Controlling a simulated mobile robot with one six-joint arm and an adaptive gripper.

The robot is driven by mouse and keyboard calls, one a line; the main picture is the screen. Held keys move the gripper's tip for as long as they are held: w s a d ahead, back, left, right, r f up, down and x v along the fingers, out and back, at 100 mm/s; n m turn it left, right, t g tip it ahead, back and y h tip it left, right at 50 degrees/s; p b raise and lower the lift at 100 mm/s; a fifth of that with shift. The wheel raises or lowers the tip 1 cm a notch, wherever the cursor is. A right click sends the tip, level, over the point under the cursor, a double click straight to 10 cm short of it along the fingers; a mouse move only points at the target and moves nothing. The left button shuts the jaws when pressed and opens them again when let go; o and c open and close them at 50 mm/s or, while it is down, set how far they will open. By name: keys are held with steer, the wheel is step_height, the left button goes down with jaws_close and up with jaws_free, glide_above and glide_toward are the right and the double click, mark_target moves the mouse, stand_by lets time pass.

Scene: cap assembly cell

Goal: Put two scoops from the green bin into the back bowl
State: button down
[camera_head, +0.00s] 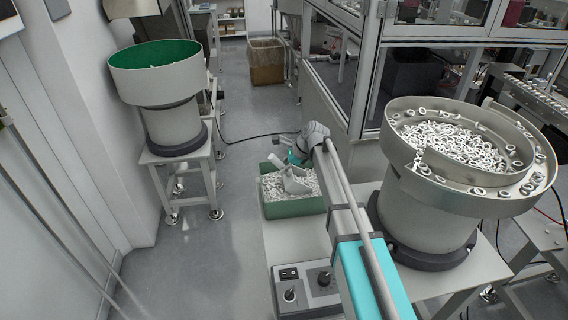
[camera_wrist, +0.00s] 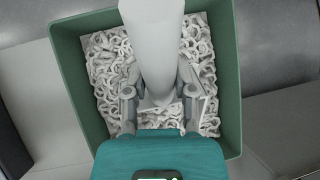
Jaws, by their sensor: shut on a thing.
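The green bin (camera_head: 295,209) stands low in the middle of the head view, filled with pale ring-like parts. It fills most of the wrist view (camera_wrist: 232,60). My gripper (camera_head: 290,160) is over the bin's far side, shut on a pale grey scoop (camera_head: 297,184). In the wrist view my gripper (camera_wrist: 157,88) has a finger on each side of the scoop (camera_wrist: 153,35). The scoop is at or among the parts; its load and depth are unclear. The back bowl (camera_head: 158,78), grey outside and green inside, stands at the back left with a few pale bits in it.
A larger metal bowl (camera_head: 400,190) full of pale rings stands at the right, near my arm. A control box (camera_head: 308,290) with knobs sits in front of the bin. A cardboard box (camera_head: 266,62) stands farther back. Open floor lies left of the bin.

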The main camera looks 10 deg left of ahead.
steer(key=shift+s+a+r+t+h+p, duration=0.15)
steer(key=shift+a+h+p, duration=0.25)
steer(key=shift+h, duration=0.2)
steer(key=shift+s+a+f+t+h+p, duration=0.15)
steer(key=shift+a+h+p, duration=0.15)
steer(key=shift+h, duration=0.3)
steer(key=s+a+r+t+h+p, duration=0.1)
steer(key=a+r+h+p, duration=0.4)
steer(key=a+r+p, duration=0.1)
steer(key=shift+s+a+r+n+t+h+p, duration=0.2)
steer(key=shift+s+r+n+t+h+p, duration=0.25)
steer(key=shift+p, duration=0.5)
stand_by(0.9)
